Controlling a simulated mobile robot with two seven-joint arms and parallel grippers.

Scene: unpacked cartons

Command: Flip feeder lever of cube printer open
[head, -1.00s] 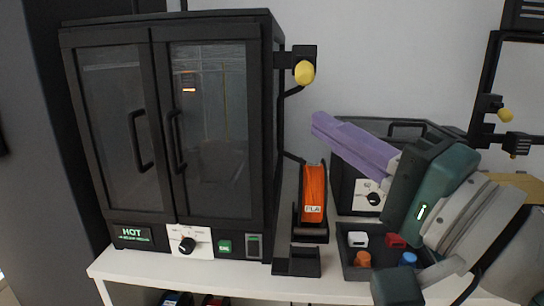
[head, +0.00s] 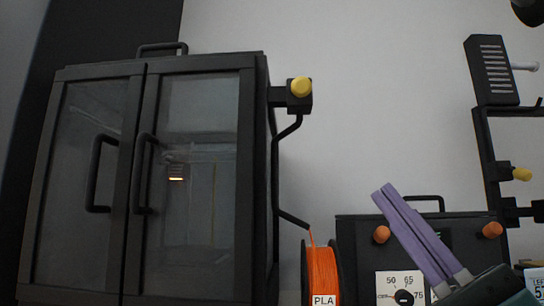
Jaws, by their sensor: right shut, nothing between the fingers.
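The cube printer (head: 129,190) is a tall black cabinet with two glass doors, at the left in the head view. On its right side sits a black feeder block (head: 297,105) with a yellow lever knob (head: 301,87). The knob faces me at the block's upper part. A black tube runs from the block down towards the orange filament. My right gripper (head: 382,191) has purple fingers, shut together and empty. In the picture its tips are below and right of the yellow knob, apart from it. My left gripper is not in view.
An orange PLA spool (head: 322,272) stands beside the printer. A black box (head: 360,250) with a handle, orange knobs and a dial (head: 404,297) is behind my right gripper. A black open frame (head: 485,145) with another yellow knob (head: 522,174) is at the right. Bare wall lies between.

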